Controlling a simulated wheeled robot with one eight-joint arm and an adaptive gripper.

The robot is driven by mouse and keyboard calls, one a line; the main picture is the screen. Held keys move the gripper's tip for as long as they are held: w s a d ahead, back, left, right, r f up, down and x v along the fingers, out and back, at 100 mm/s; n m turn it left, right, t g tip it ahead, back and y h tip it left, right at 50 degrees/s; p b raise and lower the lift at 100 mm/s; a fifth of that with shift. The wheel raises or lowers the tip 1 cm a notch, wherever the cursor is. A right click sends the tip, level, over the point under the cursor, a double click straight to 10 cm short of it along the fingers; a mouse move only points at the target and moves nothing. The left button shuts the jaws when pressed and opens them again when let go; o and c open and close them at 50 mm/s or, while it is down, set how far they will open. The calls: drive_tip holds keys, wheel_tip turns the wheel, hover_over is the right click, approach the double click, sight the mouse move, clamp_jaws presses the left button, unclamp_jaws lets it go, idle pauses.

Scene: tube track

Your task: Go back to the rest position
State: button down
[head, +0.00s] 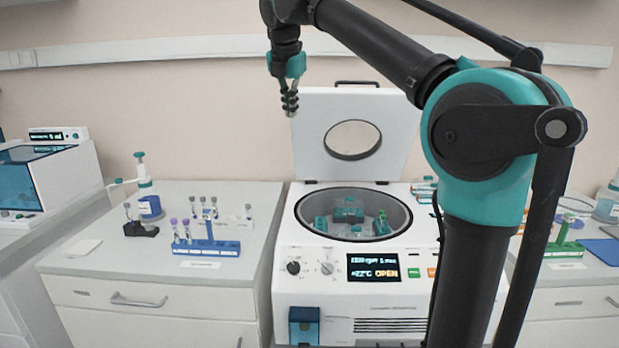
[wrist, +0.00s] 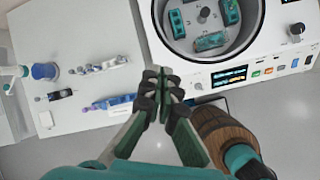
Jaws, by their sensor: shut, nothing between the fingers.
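My gripper (head: 290,104) hangs from my raised arm in front of the centrifuge's open lid, pointing down. In the wrist view my gripper (wrist: 163,84) has its fingertips together with nothing between them. The centrifuge (head: 340,258) stands below with its lid (head: 310,118) up, and its display reads OPEN. Its round chamber (head: 300,222) holds a rotor with several teal buckets. The chamber also shows at the top of the wrist view (wrist: 160,44).
On the left counter (head: 100,235) stand a blue tube rack (head: 228,248) with tubes, another tube row behind it and a dispenser bottle (head: 145,185). A green rack (head: 562,250) stands on the right counter. My arm hides part of the centrifuge's right side. Space around the gripper looks free.

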drive_tip(key=s+d+f+m, duration=0.1)
drive_tip(key=d+f+m, duration=0.4)
drive_tip(key=f, duration=0.4)
drive_tip(key=s+d+f+m, duration=0.1)
drive_tip(key=d+f+m, duration=0.4)
drive_tip(key=f, duration=0.4)
drive_tip(key=s+d+f+m, duration=0.2)
drive_tip(key=d+f+m, duration=0.35)
drive_tip(key=f, duration=0.45)
drive_tip(key=s+d+f+m, duration=0.4)
drive_tip(key=s+f+m, duration=0.3)
drive_tip(key=s+f, duration=0.3)
drive_tip(key=s+d+f+m+g, duration=0.1)
drive_tip(key=s+d+f+m, duration=0.3)
drive_tip(key=s+f+m, duration=0.3)
drive_tip(key=s+f, duration=0.3)
drive_tip(key=f, duration=0.3)
drive_tip(key=shift+d+f, duration=0.2)
drive_tip(key=shift+d, duration=0.1)
drive_tip(key=c, duration=2.2)
unclamp_jaws()
drive_tip(key=shift+m, duration=0.25)
